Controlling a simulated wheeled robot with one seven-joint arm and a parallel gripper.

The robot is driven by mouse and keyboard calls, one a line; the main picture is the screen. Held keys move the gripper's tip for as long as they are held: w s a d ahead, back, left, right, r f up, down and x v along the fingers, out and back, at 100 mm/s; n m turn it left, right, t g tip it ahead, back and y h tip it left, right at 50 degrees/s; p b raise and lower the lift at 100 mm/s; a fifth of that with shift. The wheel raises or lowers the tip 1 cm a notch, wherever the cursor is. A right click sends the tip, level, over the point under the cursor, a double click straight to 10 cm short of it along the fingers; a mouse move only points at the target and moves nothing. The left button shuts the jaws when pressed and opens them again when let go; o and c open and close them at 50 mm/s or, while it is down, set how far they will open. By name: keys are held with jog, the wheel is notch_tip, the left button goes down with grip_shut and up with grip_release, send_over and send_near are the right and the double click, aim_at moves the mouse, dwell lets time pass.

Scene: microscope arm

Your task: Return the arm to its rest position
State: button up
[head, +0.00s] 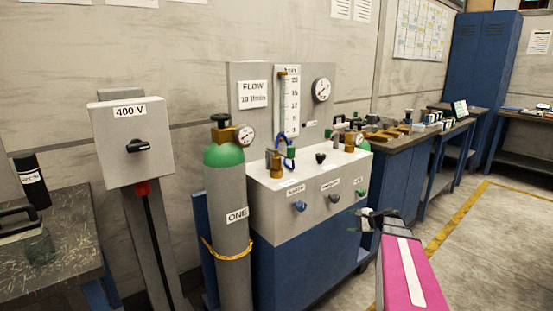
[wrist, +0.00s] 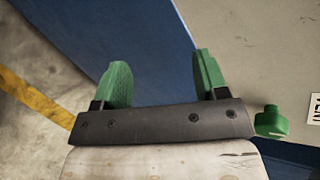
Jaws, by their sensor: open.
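My gripper (head: 374,217) is in front of the right end of the gas cabinet in the head view, at the tip of my pink arm. In the wrist view my gripper (wrist: 161,74) has its two green fingers wide apart with nothing between them. A green knob (wrist: 271,122) on the cabinet's front is just right of the fingers, apart from them. The same green knob (head: 361,192) shows above and left of my gripper in the head view.
The white and blue gas cabinet (head: 300,262) stands close to my gripper. A green-topped cylinder (head: 228,240) stands left of it, beside a 400 V switch box (head: 134,140). A cluttered bench (head: 405,158) is behind. Open floor (head: 500,240) lies to the right.

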jog(key=s+a+f+n+g+h, duration=0.3)
jog(key=s+a+n+g+h, duration=0.1)
jog(key=s, duration=0.6)
jog(key=s+a+f+n+g+h, duration=0.3)
jog(key=s+a+n+h, duration=0.3)
jog(key=s+a+n, duration=0.3)
jog(key=shift+s+a+f+n+g, duration=0.35)
jog(key=shift+s+a+f, duration=0.25)
jog(key=shift+s+a, duration=0.3)
